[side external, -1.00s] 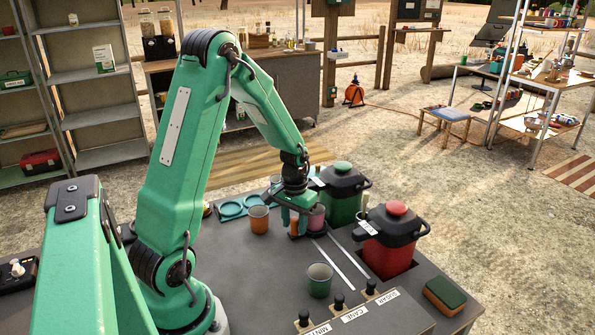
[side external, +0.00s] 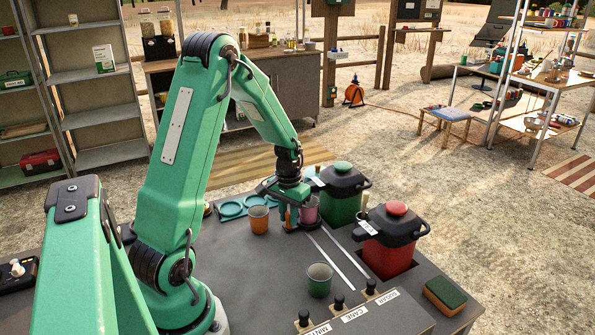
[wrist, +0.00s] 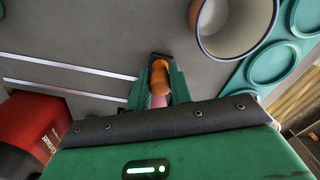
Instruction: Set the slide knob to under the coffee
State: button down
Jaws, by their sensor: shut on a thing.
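My gripper (side external: 290,214) is shut on the orange slide knob (wrist: 159,72), seen between the fingertips in the wrist view. In the side view the knob is mostly hidden by the fingers. The knob is on a dark slider carrying a pink cup (side external: 309,212), at the far end of two pale rails (side external: 338,254). The pink cup is mostly hidden in the wrist view. A green dispenser (side external: 341,200) stands just right of the slider. A red dispenser (side external: 389,250) stands nearer, beside the rails. I cannot read which holds coffee.
An orange cup (side external: 259,219) stands left of my gripper near teal ring holders (side external: 231,209). A green cup (side external: 320,280) stands in front. Black knobs with labels line a front panel (side external: 352,316). A sponge (side external: 446,296) lies at the right.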

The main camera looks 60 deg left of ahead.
jog(key=c, duration=1.3)
grip_release()
jog(key=shift+a, duration=0.3)
jog(key=shift+o, duration=0.2)
jog(key=shift+d, duration=0.1)
jog(key=shift+r, duration=0.1)
jog(key=shift+r, duration=3.85)
